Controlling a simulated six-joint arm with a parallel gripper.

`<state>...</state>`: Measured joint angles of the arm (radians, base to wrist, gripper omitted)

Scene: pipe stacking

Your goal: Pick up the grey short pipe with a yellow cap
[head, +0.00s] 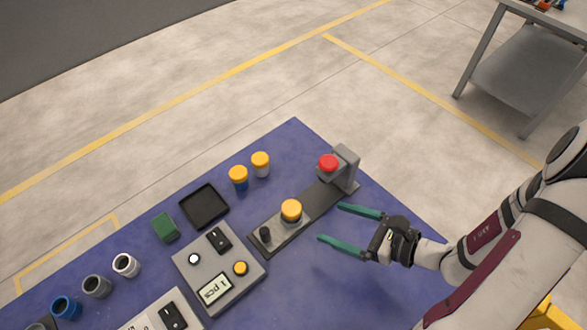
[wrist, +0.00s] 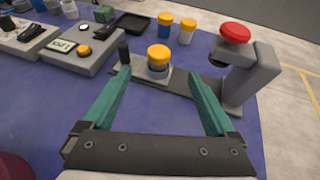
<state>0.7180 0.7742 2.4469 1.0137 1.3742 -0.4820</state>
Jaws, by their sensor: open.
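The grey short pipe with a yellow cap (head: 291,211) stands upright on the dark base of a press-like fixture. In the wrist view the yellow-capped grey pipe (wrist: 158,57) stands ahead of my gripper, roughly centred between the fingers. My gripper (head: 330,222) is open and empty, above the blue table to the right of the pipe in the head view. Its two green fingers also show in the wrist view (wrist: 159,73), spread apart and not touching the pipe.
The fixture's grey upright with a red knob (head: 328,163) rises beside the pipe. A blue pipe (head: 239,184) and a white pipe (head: 261,171), both yellow-capped, stand behind. A black tray (head: 183,205), green block (head: 165,228) and grey control box (head: 190,262) lie left.

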